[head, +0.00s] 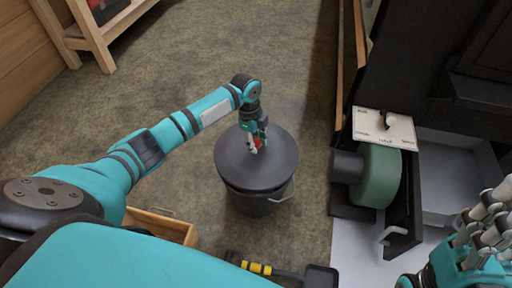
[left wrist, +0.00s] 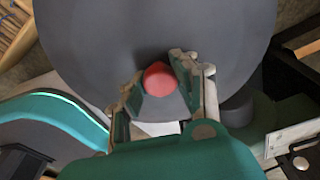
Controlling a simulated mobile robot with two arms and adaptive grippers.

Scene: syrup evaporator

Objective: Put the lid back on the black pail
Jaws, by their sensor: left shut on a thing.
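The black pail (head: 258,202) stands upright on the floor in the middle of the head view, its wire handle hanging at the right side. The round dark grey lid (head: 232,158) lies level over the pail's mouth and hides it. I cannot tell whether the lid rests on the rim or is slightly above it. My left gripper (head: 257,142) is shut on the lid's red knob (left wrist: 158,78), with a finger on each side in the left wrist view. My right gripper (head: 485,222) is at the lower right, away from the pail; its finger opening is unclear.
A green round housing (head: 379,176) and a white panel with a switch (head: 384,128) stand to the right of the pail. A wooden box (head: 160,224) is at the lower left, and a wooden rack (head: 98,42) at the upper left. Floor beyond the pail is clear.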

